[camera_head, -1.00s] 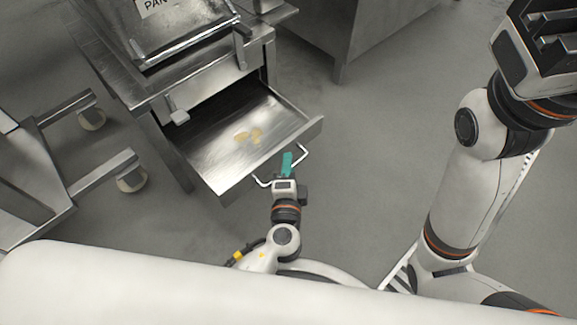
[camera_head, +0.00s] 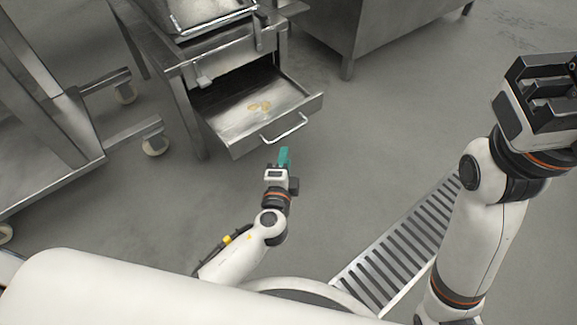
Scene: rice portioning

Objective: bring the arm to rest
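My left gripper (camera_head: 284,158) has teal fingers and shows small at the middle of the view, over bare floor. It is apart from the handle (camera_head: 287,130) of the open drawer. Its fingers look close together, but the gap is too small to make out. My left arm (camera_head: 262,232) reaches up from the lower left. My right gripper (camera_head: 549,88) is large at the upper right, raised and clear of everything. Its dark jaws are seen partly from behind, so their opening is unclear.
Steel carts (camera_head: 75,105) on wheels stand at the left, and a steel cabinet (camera_head: 385,35) at the back. A floor grate (camera_head: 400,250) lies at the lower right. The floor between is clear.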

